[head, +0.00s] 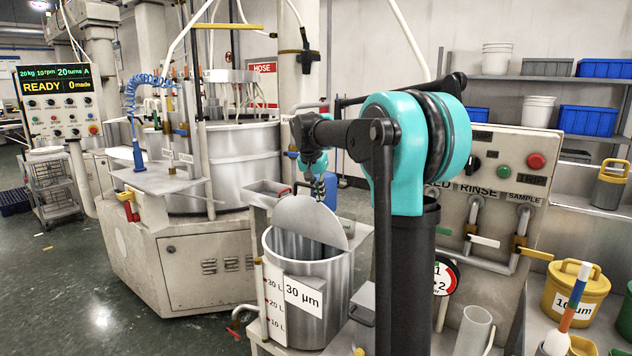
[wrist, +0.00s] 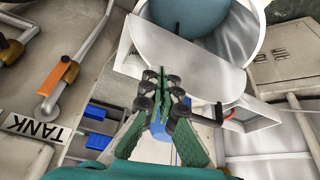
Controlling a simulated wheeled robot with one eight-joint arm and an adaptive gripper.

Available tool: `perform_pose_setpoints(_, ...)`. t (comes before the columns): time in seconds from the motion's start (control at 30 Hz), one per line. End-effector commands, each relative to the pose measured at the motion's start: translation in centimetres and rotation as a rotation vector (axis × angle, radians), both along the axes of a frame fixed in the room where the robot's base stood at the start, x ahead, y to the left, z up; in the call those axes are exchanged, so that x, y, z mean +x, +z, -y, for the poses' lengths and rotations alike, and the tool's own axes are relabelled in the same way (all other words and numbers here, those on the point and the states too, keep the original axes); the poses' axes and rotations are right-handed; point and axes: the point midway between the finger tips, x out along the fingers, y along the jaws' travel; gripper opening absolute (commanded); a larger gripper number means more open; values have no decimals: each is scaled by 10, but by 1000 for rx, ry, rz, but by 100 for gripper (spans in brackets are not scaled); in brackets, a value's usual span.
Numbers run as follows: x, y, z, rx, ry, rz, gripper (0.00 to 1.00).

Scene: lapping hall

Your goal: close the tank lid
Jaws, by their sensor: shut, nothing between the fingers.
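The tank (head: 335,317) is an open-topped metal cylinder with a "30 µm" label and a litre scale. Its lid (head: 310,221) is a thin grey half-disc standing raised and tilted at the rim, so the tank's mouth is open in front of it. In the wrist view the lid (wrist: 190,62) is a pale plate across the tank's mouth, with blue contents (wrist: 190,14) beyond its edge. My gripper (head: 318,187) is beside the raised lid, on its far side. In the wrist view my gripper (wrist: 162,76) is shut and empty, its fingertips over the plate; I cannot tell whether they touch.
A rinse panel (head: 490,190) with taps stands to the right, and a yellow bucket (head: 575,292) sits on the right bench. A large lapping machine (head: 215,255) stands to the left. The floor at left is mostly clear.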

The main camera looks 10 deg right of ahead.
Motion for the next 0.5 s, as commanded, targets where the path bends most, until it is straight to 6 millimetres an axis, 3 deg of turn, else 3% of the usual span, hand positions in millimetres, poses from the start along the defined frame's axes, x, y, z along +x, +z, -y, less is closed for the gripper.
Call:
perform_pose_setpoints(0.03,23,19,-6,-5,-35,10,0)
perform_pose_setpoints(0.2,72,66,-17,-18,-155,47,0)
perform_pose_setpoints(0.37,92,88,-23,-23,-214,69,0)
perform_pose_setpoints(0.5,97,89,-22,-25,-231,75,0)
